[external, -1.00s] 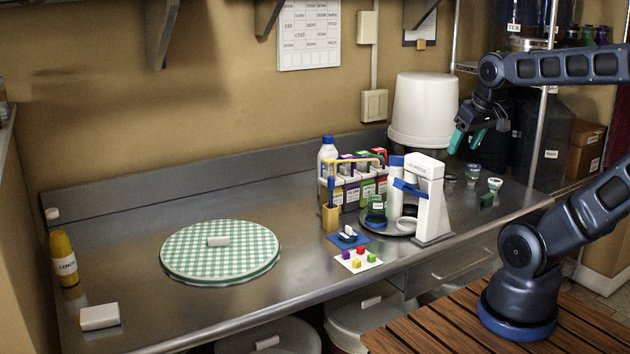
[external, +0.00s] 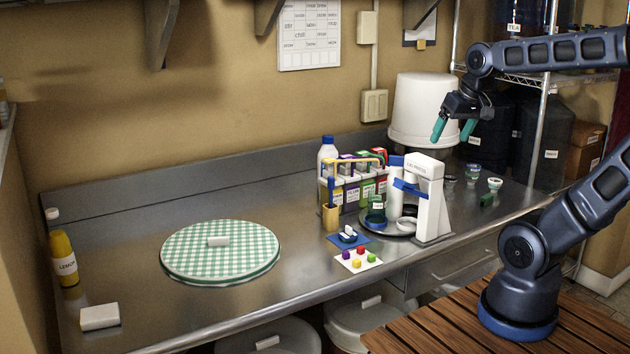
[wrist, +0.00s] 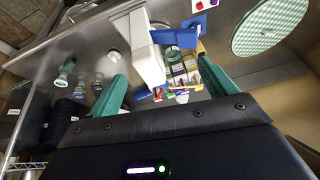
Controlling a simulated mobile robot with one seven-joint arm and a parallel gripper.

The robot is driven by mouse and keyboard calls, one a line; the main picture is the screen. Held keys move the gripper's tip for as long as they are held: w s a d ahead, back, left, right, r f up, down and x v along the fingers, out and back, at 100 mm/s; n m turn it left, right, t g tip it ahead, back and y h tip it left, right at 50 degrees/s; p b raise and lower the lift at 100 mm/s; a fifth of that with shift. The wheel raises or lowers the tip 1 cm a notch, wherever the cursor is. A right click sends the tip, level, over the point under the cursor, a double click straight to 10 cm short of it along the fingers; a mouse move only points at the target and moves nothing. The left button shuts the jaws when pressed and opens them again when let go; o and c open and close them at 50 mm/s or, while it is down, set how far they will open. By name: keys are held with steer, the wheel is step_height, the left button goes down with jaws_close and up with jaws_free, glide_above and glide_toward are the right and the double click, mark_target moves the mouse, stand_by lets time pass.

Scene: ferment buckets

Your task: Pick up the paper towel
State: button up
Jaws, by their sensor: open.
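No thing in view is plainly marked as the paper towel. A small white block (external: 100,316), which may be a folded towel, lies at the front left of the counter, far from my gripper.
The white press (external: 432,200) stands right of the middle, beside a rack of labelled bottles (external: 365,185). Small cups (external: 495,184) stand at the right. A yellow bottle (external: 64,258) stands at the far left. The counter left of the rack (external: 290,210) is clear.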

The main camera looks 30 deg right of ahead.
steer(key=w+a+r+m+g+y, duration=0.1)
steer(key=w+a+r+m, duration=0.15)
steer(key=w+a, duration=0.55)
steer(key=w+a+r+m+y, duration=0.2)
steer(key=w+a+m, duration=0.1)
steer(key=w+a, duration=0.55)
steer(key=w+a+f+m+g, duration=0.1)
steer(key=w+a+f+m, duration=0.2)
steer(key=a, duration=0.7)
steer(key=w+a+f+m, duration=0.2)
steer(key=w+a, duration=0.4)
steer(key=a, duration=0.4)
steer(key=w+a+f+m+g, duration=0.1)
steer(key=w+a+f+m, duration=0.2)
steer(key=a, duration=0.7)
steer(key=m+g, duration=0.1)
steer(key=m, duration=0.4)
glide_toward(100, 312)
steer(key=shift+y, duration=0.5)
steer(key=shift+d+x, duration=0.15)
steer(key=shift+x, duration=2.05)
steer(key=shift+d+x, duration=0.15)
steer(key=shift+x, duration=2)
steer(key=shift+f, duration=0.1)
steer(key=shift+f, duration=0.25)
